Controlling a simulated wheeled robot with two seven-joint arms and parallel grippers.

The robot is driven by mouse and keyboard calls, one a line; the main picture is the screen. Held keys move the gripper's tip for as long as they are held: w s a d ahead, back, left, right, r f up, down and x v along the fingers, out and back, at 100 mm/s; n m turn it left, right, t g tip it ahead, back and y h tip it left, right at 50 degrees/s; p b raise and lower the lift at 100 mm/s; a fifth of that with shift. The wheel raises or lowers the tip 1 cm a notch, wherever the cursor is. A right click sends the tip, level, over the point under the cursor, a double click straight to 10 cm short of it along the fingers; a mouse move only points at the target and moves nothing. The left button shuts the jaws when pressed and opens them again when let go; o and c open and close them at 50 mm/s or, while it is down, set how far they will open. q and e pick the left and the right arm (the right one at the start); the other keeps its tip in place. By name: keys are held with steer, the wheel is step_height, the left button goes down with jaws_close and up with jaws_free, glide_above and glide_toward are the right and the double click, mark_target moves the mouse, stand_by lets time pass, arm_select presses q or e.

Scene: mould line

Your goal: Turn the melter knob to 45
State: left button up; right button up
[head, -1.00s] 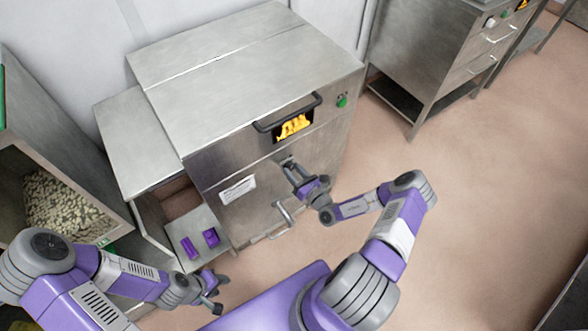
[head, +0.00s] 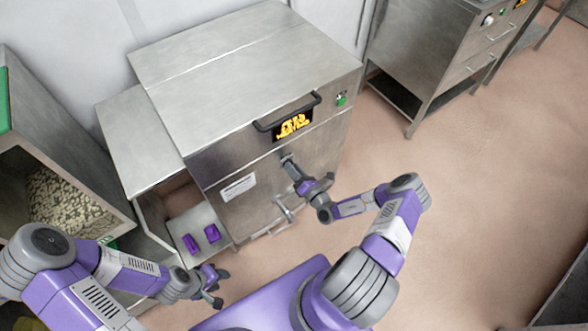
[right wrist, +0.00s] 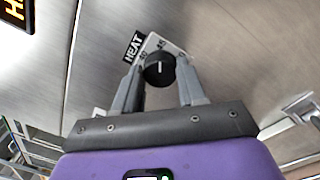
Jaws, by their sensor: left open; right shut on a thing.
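The melter (head: 240,75) is a large steel cabinet with an orange-lit display (head: 293,124) on its front. In the right wrist view its black knob (right wrist: 159,68) sits between my right gripper's fingertips, in front of a pale scale plate beside a HEAT label (right wrist: 133,46). The knob's white line stands nearly upright in that view, towards the mark that looks like 45. My right gripper (right wrist: 160,75) is shut on the knob; it also shows at the melter front in the head view (head: 288,160). My left gripper (head: 219,286) is open and empty, away from the melter.
A green button (head: 341,99) and a bar handle (head: 287,112) are on the melter front, with a lower handle (head: 284,209) beneath. Purple pieces (head: 212,233) lie on a low shelf. A bin of pale pellets (head: 65,205) stands left. The floor on the right is clear.

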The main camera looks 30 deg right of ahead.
steer(key=shift+a+f, duration=0.1)
stand_by(0.3)
steer(key=o, duration=1.1)
steer(key=shift+c, duration=0.2)
steer(key=s+p, duration=0.1)
steer(key=s, duration=0.6)
steer(key=shift+s+d+f+p, duration=0.15)
steer(key=shift+s+d+p, duration=0.15)
steer(key=shift+d, duration=0.15)
